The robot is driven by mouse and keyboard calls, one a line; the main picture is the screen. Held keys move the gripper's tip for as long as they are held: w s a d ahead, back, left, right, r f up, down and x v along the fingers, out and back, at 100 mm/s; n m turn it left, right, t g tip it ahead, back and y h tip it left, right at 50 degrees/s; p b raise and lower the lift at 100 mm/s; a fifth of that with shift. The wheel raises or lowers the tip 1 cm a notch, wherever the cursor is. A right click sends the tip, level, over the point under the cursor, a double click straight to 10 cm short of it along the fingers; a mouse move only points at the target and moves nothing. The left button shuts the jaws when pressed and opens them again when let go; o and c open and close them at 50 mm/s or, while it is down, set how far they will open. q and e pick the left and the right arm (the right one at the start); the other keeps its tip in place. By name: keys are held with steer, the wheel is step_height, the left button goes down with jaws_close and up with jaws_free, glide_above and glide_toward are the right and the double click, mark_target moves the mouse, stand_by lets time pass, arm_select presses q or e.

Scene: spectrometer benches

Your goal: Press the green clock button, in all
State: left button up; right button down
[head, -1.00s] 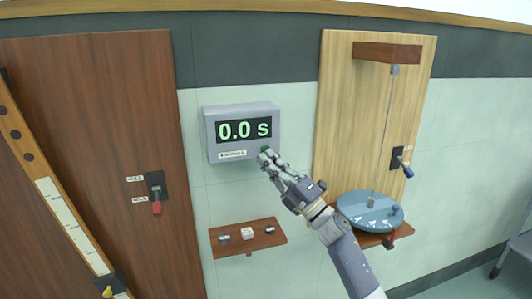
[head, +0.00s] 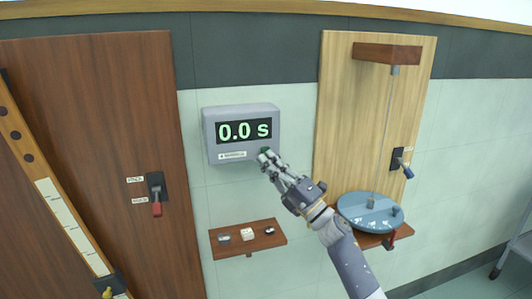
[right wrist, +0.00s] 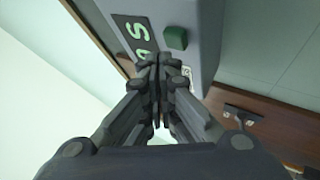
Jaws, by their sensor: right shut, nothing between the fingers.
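The grey clock (head: 209,138) hangs on the wall in the middle of the head view, and its display (head: 244,131) reads 0.0 s. The green button (head: 265,149) is at the lower right of its front, partly hidden by my fingertips in the head view. It shows whole as a dark green block in the right wrist view (right wrist: 175,38), just beyond my fingertips. My right gripper (head: 264,158) is shut and empty, its tips close below the button; a small gap seems to remain. My left gripper is not in view.
A small wooden shelf (head: 262,242) with several small items is below the clock. To the right, a pale wooden board (head: 345,95) carries a hanging wire and a blue disc (head: 368,214).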

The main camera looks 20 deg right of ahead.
steer(key=shift+w+b, duration=0.45)
steer(key=shift+w+b, duration=0.45)
stand_by(0.7)
steer(key=shift+s, duration=0.1)
steer(key=shift+s+p, duration=0.5)
steer(key=shift+s, duration=0.35)
steer(key=s+p, duration=0.2)
steer(key=s, duration=0.3)
steer(key=shift+d, duration=0.1)
